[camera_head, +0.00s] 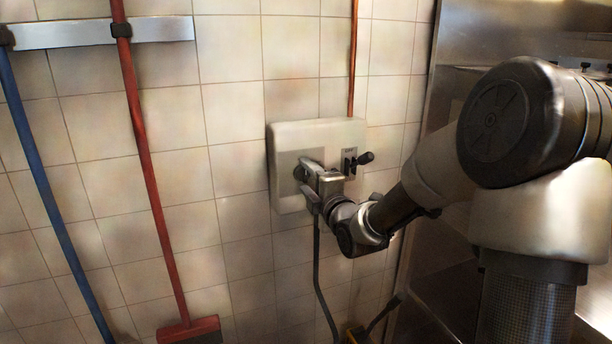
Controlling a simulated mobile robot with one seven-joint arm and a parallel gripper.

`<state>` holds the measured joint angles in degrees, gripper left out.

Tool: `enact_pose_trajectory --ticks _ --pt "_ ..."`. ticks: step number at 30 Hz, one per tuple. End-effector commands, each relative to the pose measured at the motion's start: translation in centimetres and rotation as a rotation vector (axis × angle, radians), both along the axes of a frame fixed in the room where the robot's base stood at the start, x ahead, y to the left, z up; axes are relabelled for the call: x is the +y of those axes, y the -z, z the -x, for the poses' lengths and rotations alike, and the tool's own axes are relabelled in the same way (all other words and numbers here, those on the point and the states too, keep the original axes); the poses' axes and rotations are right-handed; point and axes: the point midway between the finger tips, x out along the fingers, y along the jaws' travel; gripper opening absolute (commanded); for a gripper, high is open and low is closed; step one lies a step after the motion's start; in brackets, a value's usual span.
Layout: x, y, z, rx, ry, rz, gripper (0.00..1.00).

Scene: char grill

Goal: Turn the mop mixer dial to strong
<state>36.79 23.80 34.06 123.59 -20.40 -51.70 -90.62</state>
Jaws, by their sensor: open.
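The mop mixer is a pale box (287,140) mounted on the tiled wall, in the middle of the head view. Its dial (300,172) is a dark round knob on the left part of the box's front, partly hidden by my gripper. My gripper (308,178) is open and right at the dial, with its fingers around or beside it; I cannot tell which, nor whether they touch. The dial's markings and its setting are hidden or too small to read. A small dark lever (364,159) sticks out of a panel on the box's right side.
A reddish pipe (353,60) runs down into the box from above, and a dark hose (318,270) hangs below. A red-handled broom (150,180) and a blue pole (40,180) hang from a wall rail (70,34) at left. Steel panels stand at right.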

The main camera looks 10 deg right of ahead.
Motion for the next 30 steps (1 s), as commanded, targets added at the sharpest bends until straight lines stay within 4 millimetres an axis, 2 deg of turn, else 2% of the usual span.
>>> enact_pose_trajectory --ticks 5,12,23,30 --pt "-0.01 0.02 0.0 0.0 0.0 0.0 0.5" --pt "-0.02 0.0 -0.01 0.0 0.0 0.0 0.1" --pt "-0.03 0.14 -0.02 0.007 0.001 -0.052 0.09" --pt "0.07 0.23 -0.04 0.035 -0.001 -0.202 0.09"
